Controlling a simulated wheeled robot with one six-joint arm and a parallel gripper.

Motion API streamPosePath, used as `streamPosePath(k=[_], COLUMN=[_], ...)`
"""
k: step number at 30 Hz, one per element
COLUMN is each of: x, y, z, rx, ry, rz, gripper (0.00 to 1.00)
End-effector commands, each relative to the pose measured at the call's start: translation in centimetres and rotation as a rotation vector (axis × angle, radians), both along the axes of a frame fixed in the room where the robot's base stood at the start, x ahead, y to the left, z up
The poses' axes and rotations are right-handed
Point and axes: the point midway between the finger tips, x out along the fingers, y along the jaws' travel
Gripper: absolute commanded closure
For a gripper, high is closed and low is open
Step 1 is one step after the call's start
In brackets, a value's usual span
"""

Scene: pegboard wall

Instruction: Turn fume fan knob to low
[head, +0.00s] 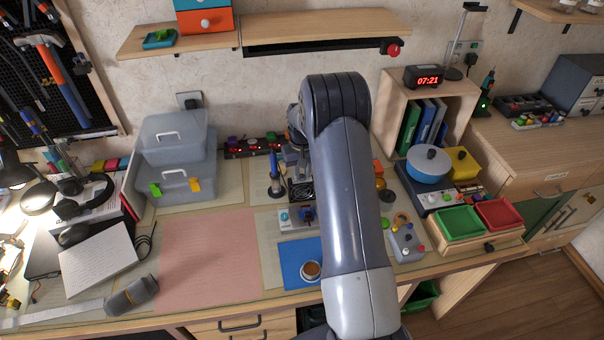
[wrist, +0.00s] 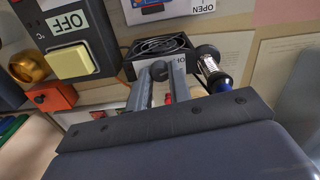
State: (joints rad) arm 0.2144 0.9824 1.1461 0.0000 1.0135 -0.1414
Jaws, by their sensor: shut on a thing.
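The fume fan (wrist: 158,47) is a dark box with a round grille, in the upper middle of the wrist view. In the head view its grille (head: 301,191) shows just left of my arm. My gripper (wrist: 163,78) is at the fan's near face, its two grey fingers closed in on a small round grey knob (wrist: 159,70). A small white label (wrist: 181,66) with dark marks lies beside the fingers, partly covered. The knob's pointer is not visible, so its setting cannot be told. In the head view my arm hides the knob and most of my gripper.
A soldering iron in its stand (head: 275,178) is close left of the fan. A dark box with a pale yellow switch labelled OFF (wrist: 82,60) is near my gripper in the wrist view. A cup (head: 310,270) stands on a blue mat. The pink mat (head: 207,258) is clear.

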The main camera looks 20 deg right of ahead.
Motion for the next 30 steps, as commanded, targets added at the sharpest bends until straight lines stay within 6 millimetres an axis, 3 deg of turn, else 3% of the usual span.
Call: streamPosePath(k=[21, 30], x=[0.07, 0.08], y=[-0.04, -0.04], z=[-0.03, 0.03], rx=[-0.001, 0.000], ry=[-0.003, -0.003], rz=[-0.639, -0.825], gripper=[1.00, 1.00])
